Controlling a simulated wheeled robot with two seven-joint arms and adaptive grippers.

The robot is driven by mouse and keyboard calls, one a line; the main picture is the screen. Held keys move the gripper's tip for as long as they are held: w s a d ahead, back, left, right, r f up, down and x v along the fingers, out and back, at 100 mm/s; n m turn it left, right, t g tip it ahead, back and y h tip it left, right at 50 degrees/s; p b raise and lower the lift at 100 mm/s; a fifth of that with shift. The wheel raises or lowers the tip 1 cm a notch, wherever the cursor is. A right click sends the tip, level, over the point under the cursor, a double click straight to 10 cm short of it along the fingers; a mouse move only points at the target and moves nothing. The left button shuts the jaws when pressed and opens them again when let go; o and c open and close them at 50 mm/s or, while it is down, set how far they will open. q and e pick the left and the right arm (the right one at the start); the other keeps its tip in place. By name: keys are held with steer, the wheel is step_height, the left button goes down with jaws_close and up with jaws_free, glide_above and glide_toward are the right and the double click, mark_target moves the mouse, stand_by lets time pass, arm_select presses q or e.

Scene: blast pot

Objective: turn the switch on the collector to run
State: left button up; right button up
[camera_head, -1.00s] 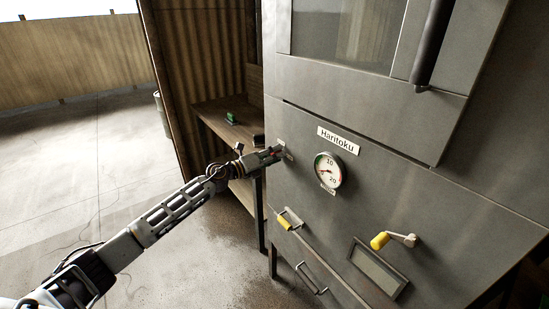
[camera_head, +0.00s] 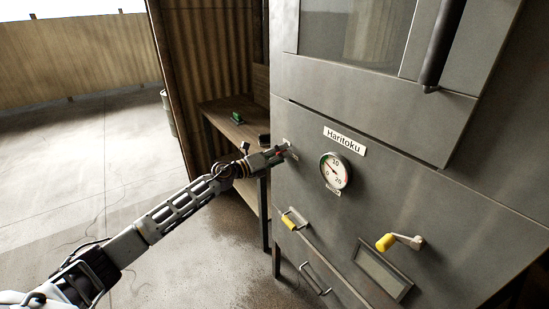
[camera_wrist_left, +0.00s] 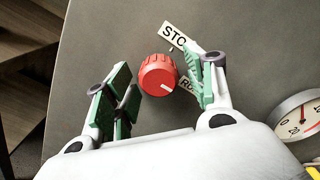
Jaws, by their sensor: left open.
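The collector (camera_head: 385,130) is a large grey cabinet on the right in the head view. Its switch is a round red knob (camera_wrist_left: 157,76), seen in the left wrist view between a partly covered "STOP" label (camera_wrist_left: 176,36) and a partly covered "RUN" label (camera_wrist_left: 187,87). The white mark on the knob points to the lower right, toward the "RUN" label. My left gripper (camera_wrist_left: 162,74) is open, with its green-padded fingers on either side of the knob and a gap at the left finger. In the head view my left gripper (camera_head: 277,154) reaches the panel and mostly hides the knob. My right gripper is not in view.
A round gauge (camera_head: 335,171) sits right of the switch under the "Haritoku" plate (camera_head: 344,141). Yellow-handled levers (camera_head: 386,242) (camera_head: 290,222) are lower on the panel. A wooden shelf (camera_head: 225,115) stands behind my left arm. The floor at left is open.

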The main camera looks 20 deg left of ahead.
arm_select(q)
steer(key=v, duration=1.2)
stand_by(0.8)
steer(key=shift+a, duration=0.1)
stand_by(0.6)
